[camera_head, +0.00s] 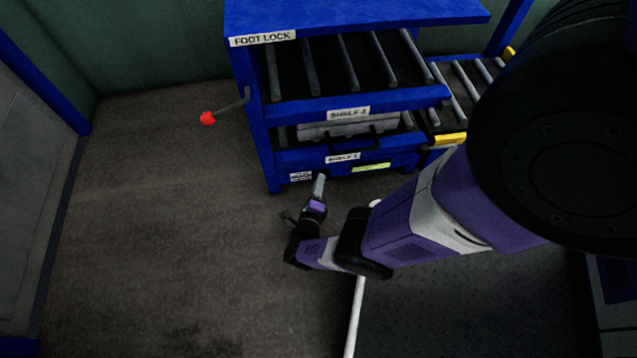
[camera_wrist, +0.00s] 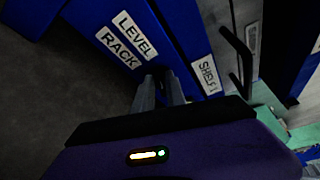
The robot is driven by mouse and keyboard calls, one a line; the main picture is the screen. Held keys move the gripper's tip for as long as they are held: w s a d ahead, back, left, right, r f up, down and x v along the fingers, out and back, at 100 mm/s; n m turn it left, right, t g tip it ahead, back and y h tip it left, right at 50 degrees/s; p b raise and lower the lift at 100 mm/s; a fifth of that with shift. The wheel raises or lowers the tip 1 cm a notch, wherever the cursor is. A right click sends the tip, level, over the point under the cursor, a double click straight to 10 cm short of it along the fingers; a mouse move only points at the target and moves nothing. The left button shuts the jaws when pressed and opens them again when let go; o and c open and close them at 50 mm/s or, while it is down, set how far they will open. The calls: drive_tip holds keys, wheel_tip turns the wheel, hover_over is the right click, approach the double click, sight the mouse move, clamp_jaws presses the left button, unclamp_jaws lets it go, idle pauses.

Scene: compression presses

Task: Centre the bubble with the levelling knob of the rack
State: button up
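The blue rack (camera_head: 270,158) stands at the top centre in the head view. My gripper (camera_head: 319,182) is low at its front, by the bottom shelf's left part. In the wrist view, my two grey fingers (camera_wrist: 160,88) point at the blue front, just below the "LEVEL RACK" label (camera_wrist: 126,40). A narrow dark gap shows between them. A small dark shape lies at their tips; I cannot tell whether it is the levelling knob or whether they hold it. A yellow-green strip (camera_head: 371,167) is on the rack's lower front, perhaps the level; no bubble can be made out.
A lever with a red ball (camera_head: 207,118) sticks out left of the rack near the "FOOT LOCK" label (camera_head: 262,39). A grey case (camera_head: 340,126) is on a shelf. A roller conveyor (camera_head: 465,90) adjoins at right. The floor (camera_head: 150,220) at left is clear.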

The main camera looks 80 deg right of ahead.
drive_tip(key=shift+o, duration=1.1)
drive_tip(key=shift+a, duration=0.1)
drive_tip(key=a+r, duration=0.1)
drive_tip(key=a, duration=0.6)
drive_tip(key=shift+a, duration=0.3)
